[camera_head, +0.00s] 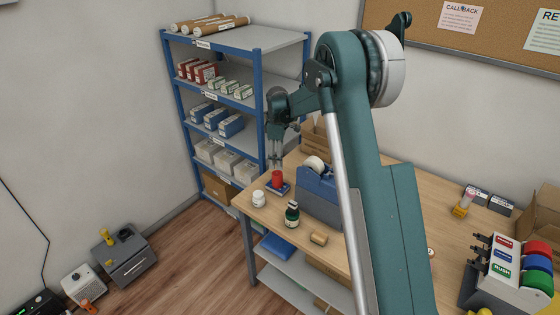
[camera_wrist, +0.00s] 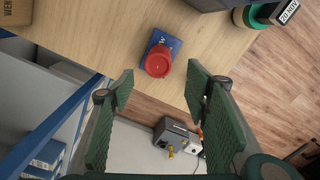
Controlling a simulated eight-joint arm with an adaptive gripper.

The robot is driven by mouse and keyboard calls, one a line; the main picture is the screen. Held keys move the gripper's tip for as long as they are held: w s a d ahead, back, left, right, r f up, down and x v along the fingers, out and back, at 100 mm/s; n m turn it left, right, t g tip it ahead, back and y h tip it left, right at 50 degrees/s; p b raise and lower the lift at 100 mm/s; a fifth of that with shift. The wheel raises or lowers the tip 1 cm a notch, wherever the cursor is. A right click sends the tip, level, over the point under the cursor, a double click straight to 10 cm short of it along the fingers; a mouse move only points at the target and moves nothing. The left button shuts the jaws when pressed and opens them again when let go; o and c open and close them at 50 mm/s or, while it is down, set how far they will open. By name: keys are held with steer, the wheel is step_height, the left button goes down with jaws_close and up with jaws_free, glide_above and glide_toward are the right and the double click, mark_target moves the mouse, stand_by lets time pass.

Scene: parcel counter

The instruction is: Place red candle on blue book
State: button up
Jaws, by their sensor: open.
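The red candle (camera_head: 277,178) stands upright on the blue book (camera_head: 286,189) near the far-left corner of the counter. In the wrist view the red candle (camera_wrist: 158,62) overlaps the front part of the blue book (camera_wrist: 170,43), seen from above. My gripper (camera_head: 281,132) is above the counter's far end, over the candle and apart from it. In the wrist view my gripper (camera_wrist: 158,80) is open, with its two green pads spread and nothing between them. The candle lies just beyond the fingertips.
A blue tape dispenser (camera_head: 318,190) stands right of the book. A wooden block (camera_head: 319,239) lies nearer. A blue shelf rack (camera_head: 256,123) rises behind the counter's left end.

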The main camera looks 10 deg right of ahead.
steer(key=s+d+r+m+t, duration=0.2)
steer(key=s+d+r+m, duration=0.1)
steer(key=s+r, duration=0.9)
steer(key=s+d+r+m+t, duration=0.1)
steer(key=s+d+r+m, duration=0.25)
steer(key=s+r, duration=0.85)
steer(key=s+d+m+t, duration=0.1)
steer(key=s+m, duration=0.3)
steer(key=s, duration=1.1)
steer(key=s+d+f+m+t, duration=0.1)
steer(key=s+d+m+t, duration=0.1)
steer(key=s, duration=1.4)
steer(key=shift+s+d+f+m+t, duration=0.15)
steer(key=shift+f+m+t, duration=0.15)
steer(key=shift+m+t, duration=0.5)
step_height(320, 180, down, 14)
steer(key=b, duration=1.4)
steer(key=shift+r, duration=0.1)
